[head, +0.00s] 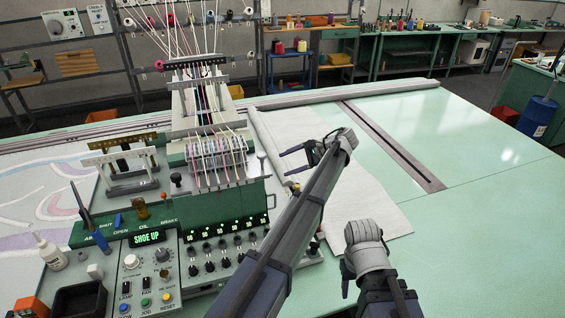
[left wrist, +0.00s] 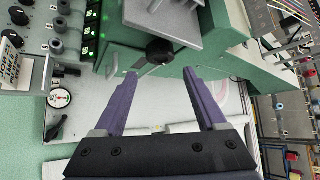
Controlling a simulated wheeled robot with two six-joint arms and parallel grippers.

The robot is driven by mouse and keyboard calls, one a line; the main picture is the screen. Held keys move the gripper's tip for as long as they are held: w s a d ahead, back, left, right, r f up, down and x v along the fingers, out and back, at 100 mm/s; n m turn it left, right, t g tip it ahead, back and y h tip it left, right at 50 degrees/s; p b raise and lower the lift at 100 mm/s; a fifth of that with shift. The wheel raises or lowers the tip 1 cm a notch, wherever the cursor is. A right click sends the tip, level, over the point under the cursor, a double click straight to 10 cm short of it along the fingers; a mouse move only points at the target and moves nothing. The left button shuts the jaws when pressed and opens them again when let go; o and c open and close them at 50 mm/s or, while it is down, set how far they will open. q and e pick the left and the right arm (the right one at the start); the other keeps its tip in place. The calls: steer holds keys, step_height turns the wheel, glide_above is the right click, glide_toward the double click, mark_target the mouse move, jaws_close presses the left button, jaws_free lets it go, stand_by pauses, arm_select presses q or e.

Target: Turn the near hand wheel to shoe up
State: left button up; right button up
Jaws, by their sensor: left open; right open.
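A dark round hand wheel (left wrist: 160,51) sits on the end face of the green machine housing in the left wrist view. Its size and pointer are hard to make out. My left gripper (head: 286,162) is open beside the right end of the machine head. In the left wrist view its two purple fingers (left wrist: 172,82) stand apart, with the wheel beyond and between their tips, apparently not touched. In the head view the wheel is hidden from me.
The control panel (head: 215,258) with knobs and buttons lies left of my left arm. A small round gauge (left wrist: 60,97) shows at the wrist view's left. The green table (head: 480,210) is clear at right.

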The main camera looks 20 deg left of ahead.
arm_select(q)
step_height(320, 180, down, 9)
steer(key=s+d+n+t+y+b, duration=0.2)
steer(key=n+y+b, duration=0.9)
steer(key=b, duration=1.8)
steer(key=shift+t, duration=0.6)
steer(key=shift+f+p+x, duration=0.2)
steer(key=shift+p+x, duration=1.35)
steer(key=shift+x, duration=2.8)
steer(key=shift+a, duration=0.1)
steer(key=shift+c, duration=0.2)
steer(key=c, duration=1)
steer(key=shift+r+h, duration=0.1)
steer(key=shift+h, duration=0.2)
steer(key=shift+c, duration=0.2)
